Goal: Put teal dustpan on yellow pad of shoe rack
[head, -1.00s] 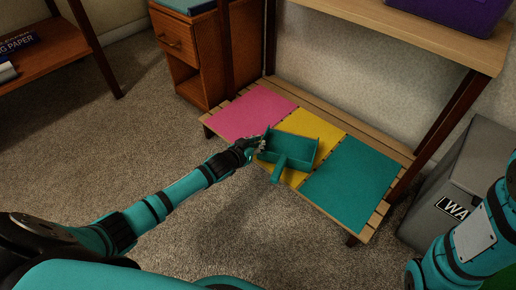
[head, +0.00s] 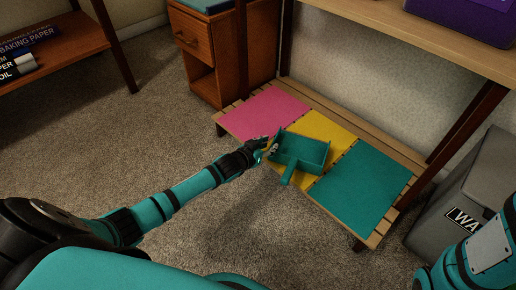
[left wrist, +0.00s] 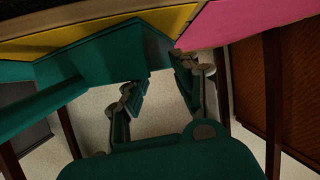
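The teal dustpan (head: 302,150) lies on the yellow pad (head: 327,127) of the shoe rack (head: 370,134), its handle pointing toward the rack's front edge. Its left side is near the pink pad (head: 262,111). My left gripper (head: 269,148) is just left of the dustpan, at the rack's front. In the left wrist view the gripper's fingers (left wrist: 158,88) are spread with carpet showing between them, and the dustpan (left wrist: 105,55) is beyond the tips. Whether a finger touches it I cannot tell. My right gripper is out of view; only part of the right arm shows.
A teal pad (head: 360,186) covers the rack's right part. A grey bin (head: 465,180) stands right of the rack and a wooden cabinet (head: 208,55) behind its left end. A wooden shelf (head: 470,40) hangs over the back. Carpet in front is free.

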